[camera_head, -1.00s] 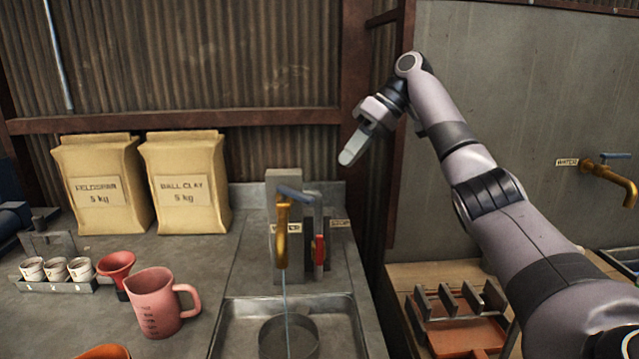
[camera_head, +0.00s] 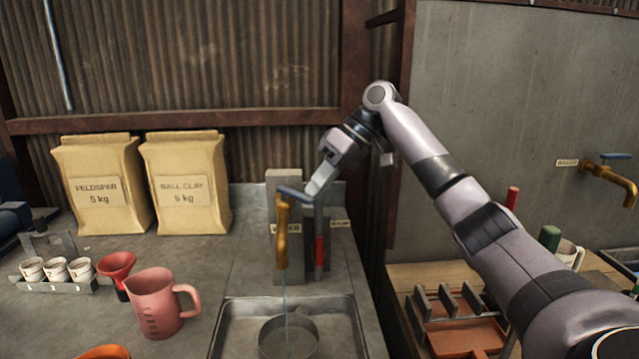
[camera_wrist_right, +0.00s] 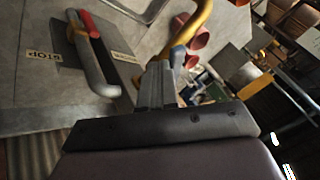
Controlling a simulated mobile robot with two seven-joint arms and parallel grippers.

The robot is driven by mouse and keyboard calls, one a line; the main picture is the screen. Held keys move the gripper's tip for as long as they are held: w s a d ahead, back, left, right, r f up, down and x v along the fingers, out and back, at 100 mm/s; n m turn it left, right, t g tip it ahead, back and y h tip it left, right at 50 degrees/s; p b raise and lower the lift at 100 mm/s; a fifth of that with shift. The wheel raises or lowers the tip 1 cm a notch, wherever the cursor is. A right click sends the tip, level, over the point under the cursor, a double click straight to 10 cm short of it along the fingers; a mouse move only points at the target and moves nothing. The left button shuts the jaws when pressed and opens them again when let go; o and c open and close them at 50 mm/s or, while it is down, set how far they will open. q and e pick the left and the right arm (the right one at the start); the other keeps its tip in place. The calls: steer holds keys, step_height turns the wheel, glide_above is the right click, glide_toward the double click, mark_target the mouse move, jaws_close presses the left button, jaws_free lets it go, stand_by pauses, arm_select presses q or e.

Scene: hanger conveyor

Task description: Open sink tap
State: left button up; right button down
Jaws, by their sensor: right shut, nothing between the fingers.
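The sink tap has a brass spout (camera_head: 282,238) and a blue lever (camera_head: 294,194) on top, in front of a grey block. A thin bluish line, apparently water, runs from the spout into a round pot (camera_head: 288,336) in the sink. My right gripper (camera_head: 316,187) is shut and empty, its fingertips by the right end of the blue lever; I cannot tell whether they touch. In the right wrist view the shut fingers (camera_wrist_right: 157,82) are close beside the blue lever (camera_wrist_right: 178,57), with the brass spout (camera_wrist_right: 192,32) beyond. My left gripper is not in view.
A red-handled lever (camera_head: 319,252) stands just right of the spout, near a label. A pink jug (camera_head: 155,303), a red funnel (camera_head: 116,264) and two paper bags (camera_head: 186,180) stand left on the counter. Another brass tap (camera_head: 612,177) is on the right wall.

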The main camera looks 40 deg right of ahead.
steer(key=shift+f, duration=0.1)
steer(key=shift+s+a+m+t+h+b, duration=0.2)
steer(key=shift+a+m+t+h, duration=0.25)
steer(key=shift+m, duration=0.5)
steer(key=shift+s+a+m+t+h+b, duration=0.15)
steer(key=shift+a+m+t+h, duration=0.25)
steer(key=shift+m, duration=0.55)
steer(key=shift+w, duration=0.1)
steer(key=shift+w+d+p, duration=0.35)
steer(key=shift+w+d, duration=0.1)
steer(key=shift+d, duration=0.2)
step_height(320, 180, up, 20)
steer(key=shift+f, duration=0.15)
steer(key=c, duration=1.4)
jaws_free()
steer(key=shift+s+r, duration=0.1)
steer(key=shift+r, duration=0.15)
steer(key=shift+c, duration=0.2)
